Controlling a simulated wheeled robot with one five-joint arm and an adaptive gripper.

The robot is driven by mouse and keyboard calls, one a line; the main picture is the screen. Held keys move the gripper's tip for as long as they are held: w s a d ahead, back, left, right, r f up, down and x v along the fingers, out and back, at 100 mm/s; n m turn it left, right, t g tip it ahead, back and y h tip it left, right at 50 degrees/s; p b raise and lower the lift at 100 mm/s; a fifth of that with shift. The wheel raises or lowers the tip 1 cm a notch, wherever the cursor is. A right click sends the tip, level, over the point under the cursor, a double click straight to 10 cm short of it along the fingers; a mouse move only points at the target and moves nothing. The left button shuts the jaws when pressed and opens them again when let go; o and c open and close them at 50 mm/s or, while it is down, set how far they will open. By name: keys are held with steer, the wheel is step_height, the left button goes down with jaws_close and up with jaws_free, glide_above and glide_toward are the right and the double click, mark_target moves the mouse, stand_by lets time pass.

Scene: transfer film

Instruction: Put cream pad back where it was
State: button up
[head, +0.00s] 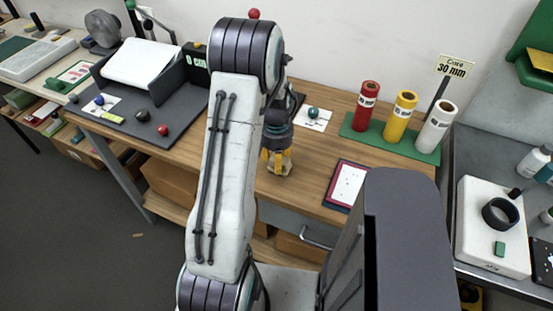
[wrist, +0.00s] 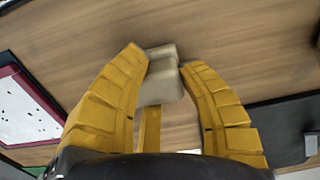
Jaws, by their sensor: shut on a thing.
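The cream pad (wrist: 160,88) shows in the wrist view as a pale blocky piece between the yellow fingers of my gripper (wrist: 166,60). My gripper is shut on it. The wood tabletop (wrist: 235,45) lies beyond the fingertips. I cannot tell whether the pad touches the table. In the head view my gripper (head: 277,163) points down over the front part of the wood table (head: 310,165), and the pad cannot be made out there.
A red-framed white card (head: 347,184) lies right of my gripper. Red (head: 366,105), yellow (head: 401,110) and white (head: 436,126) rolls stand on a green base. A white card with a teal ball (head: 313,112) lies behind. A dark mat with small balls (head: 145,129) is at left.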

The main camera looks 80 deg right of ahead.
steer(key=shift+f, duration=0.1)
steer(key=shift+f, duration=0.15)
steer(key=o, duration=1.1)
steer(key=shift+o, duration=0.2)
steer(key=shift+r, duration=0.25)
